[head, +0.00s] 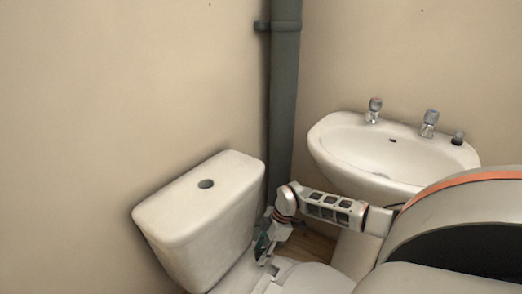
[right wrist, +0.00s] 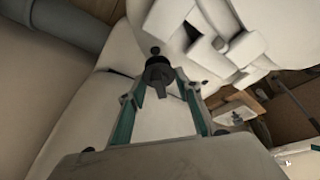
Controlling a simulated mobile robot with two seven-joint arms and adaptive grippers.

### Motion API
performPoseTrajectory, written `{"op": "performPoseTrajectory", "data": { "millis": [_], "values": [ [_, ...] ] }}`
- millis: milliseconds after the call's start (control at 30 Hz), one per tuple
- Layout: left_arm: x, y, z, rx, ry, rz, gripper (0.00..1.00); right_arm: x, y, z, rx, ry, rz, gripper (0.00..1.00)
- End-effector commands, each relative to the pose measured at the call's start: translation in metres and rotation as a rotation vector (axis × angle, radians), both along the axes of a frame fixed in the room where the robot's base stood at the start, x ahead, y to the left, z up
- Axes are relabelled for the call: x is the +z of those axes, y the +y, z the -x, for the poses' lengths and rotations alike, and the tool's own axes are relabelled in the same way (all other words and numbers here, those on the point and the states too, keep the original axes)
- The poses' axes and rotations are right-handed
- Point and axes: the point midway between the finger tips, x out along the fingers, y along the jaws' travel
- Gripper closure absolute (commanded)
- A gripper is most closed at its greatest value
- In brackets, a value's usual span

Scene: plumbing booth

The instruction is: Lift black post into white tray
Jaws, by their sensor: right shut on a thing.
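My right gripper (right wrist: 160,82) is shut on the black post (right wrist: 157,66), a short dark piece with a small round knob at its top end. In the head view my right gripper (head: 263,246) reaches down between the toilet cistern and the bowl; the post cannot be made out there. A small white flat thing, which may be the white tray (right wrist: 232,113), lies low at the right in the right wrist view with something grey on it. It is apart from the gripper. My left gripper is not in view.
The toilet cistern (head: 200,205) stands left of my right gripper, and the toilet bowl lid (head: 312,280) is right of it. A washbasin (head: 385,160) with two taps stands at the right. A grey pipe (head: 284,100) runs down the corner. Little free room surrounds the gripper.

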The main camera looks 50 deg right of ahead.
Motion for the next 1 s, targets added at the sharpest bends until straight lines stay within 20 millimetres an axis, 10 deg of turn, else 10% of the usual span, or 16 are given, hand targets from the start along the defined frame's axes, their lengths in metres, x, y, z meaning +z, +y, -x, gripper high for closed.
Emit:
{"op": "performPoseTrajectory", "data": {
  "millis": [1000],
  "values": [
    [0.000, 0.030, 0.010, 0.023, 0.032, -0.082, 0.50, 0.050, -0.005, 0.048, 0.000, -0.009, 0.000, 0.88]
  ]
}}
